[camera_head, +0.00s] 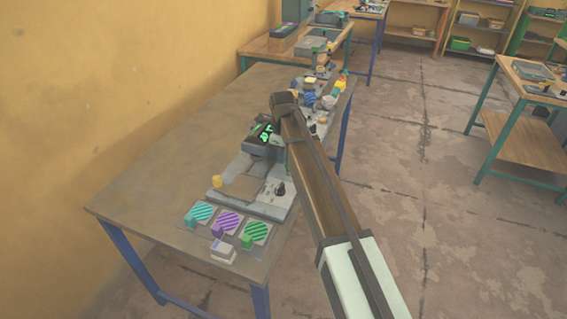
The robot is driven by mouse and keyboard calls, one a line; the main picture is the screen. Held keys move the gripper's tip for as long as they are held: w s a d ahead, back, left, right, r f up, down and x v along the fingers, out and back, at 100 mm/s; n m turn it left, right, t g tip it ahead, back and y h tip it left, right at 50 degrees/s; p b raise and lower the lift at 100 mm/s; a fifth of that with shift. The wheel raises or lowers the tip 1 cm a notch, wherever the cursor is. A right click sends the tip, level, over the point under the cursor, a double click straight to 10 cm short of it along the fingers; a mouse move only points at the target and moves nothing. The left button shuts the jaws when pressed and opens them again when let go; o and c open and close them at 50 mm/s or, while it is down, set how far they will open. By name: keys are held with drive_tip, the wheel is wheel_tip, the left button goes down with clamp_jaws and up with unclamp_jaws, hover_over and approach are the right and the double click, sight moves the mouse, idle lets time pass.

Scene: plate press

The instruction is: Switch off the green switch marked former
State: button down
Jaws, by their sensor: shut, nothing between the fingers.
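My arm (318,185) reaches in from the lower right and ends in a dark joint (285,103) above the table. I cannot make out my gripper's fingers; they are hidden or out of sight behind the arm. A grey machine (232,185) sits on the table left of the arm. It has a small black knob or lever (280,189) on its right part and a yellow knob (216,181) at its left. Behind it is a dark unit with bright green marks (265,134). No switch label is readable, so I cannot tell which part is the green former switch.
Teal (202,211), purple (228,221) and green (257,231) striped plates with coloured blocks lie at the near end of the table (150,190). A small white-topped block (223,249) is beside them. Several small items crowd the far end. The table's left side is clear.

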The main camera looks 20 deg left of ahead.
drive_tip(key=shift+s+d+f, duration=0.2)
drive_tip(key=shift+d+f, duration=0.15)
drive_tip(key=shift+d, duration=0.2)
drive_tip(key=shift+s+d+f, duration=0.15)
drive_tip(key=shift+d+f, duration=0.2)
drive_tip(key=shift+d, duration=0.2)
drive_tip(key=shift+a+r, duration=0.25)
drive_tip(key=shift+a, duration=0.35)
wheel_tip(320, 180, up, 7)
drive_tip(key=a, duration=0.1)
drive_tip(key=shift+w+f, duration=0.2)
drive_tip(key=shift+w, duration=0.15)
